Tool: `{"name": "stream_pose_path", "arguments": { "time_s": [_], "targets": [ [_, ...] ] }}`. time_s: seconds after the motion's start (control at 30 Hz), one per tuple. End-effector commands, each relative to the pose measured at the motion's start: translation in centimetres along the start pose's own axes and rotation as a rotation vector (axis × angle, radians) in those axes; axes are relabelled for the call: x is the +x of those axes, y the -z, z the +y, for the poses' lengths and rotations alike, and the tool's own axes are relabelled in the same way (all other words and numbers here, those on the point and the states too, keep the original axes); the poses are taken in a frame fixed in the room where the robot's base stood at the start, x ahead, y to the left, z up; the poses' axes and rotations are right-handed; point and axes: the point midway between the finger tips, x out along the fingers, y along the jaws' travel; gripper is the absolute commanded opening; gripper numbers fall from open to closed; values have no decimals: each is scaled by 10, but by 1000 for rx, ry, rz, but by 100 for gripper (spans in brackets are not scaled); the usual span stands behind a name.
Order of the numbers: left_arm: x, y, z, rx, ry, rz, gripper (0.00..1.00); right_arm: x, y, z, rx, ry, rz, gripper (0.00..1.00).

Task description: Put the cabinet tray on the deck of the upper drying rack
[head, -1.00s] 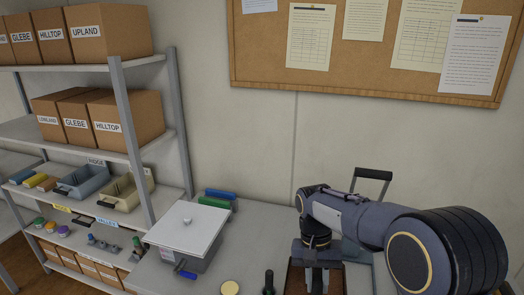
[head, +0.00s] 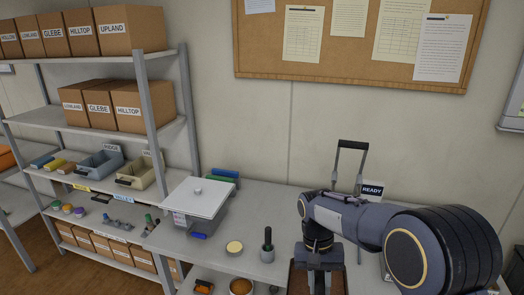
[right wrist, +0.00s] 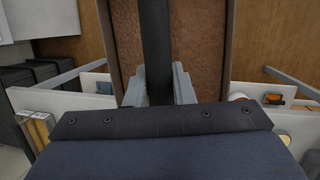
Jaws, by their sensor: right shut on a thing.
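The brown cabinet tray (head: 297,282) shows at the bottom edge of the head view, partly hidden by my right arm. In the right wrist view its brown side wall (right wrist: 226,45) and brown, soil-like inside show. My right gripper (head: 320,281) is shut on the tray; in the right wrist view its grey fingers (right wrist: 158,88) close on a dark upright bar over the tray. The tray's lower part is out of the head view. My left gripper is not in view. I cannot make out the upper drying rack for certain in these frames.
A bench holds a white-lidded box (head: 196,199), a round tan-topped container (head: 234,248), a dark-handled tool (head: 267,243) and a device with a raised black handle (head: 350,165). A READY sign (head: 372,190) stands behind my arm. Metal shelving (head: 157,130) with boxes stands left.

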Motion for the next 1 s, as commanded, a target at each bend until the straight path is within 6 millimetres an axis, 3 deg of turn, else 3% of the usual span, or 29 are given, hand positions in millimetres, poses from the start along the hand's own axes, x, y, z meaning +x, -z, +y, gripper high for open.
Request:
{"name": "stream_pose_path", "arguments": {
  "time_s": [0.23, 0.63, 0.8, 1.0],
  "targets": [
    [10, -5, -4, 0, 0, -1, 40, 44, 15, 11, -48, -17, 7, 0],
    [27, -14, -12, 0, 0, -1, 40, 136, 36, 38, -183, -48, 23, 0],
    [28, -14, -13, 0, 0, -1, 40, 148, 38, 42, -208, -50, 28, 0],
    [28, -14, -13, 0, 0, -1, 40, 147, 38, 38, -213, -51, 30, 0]
  ]
}}
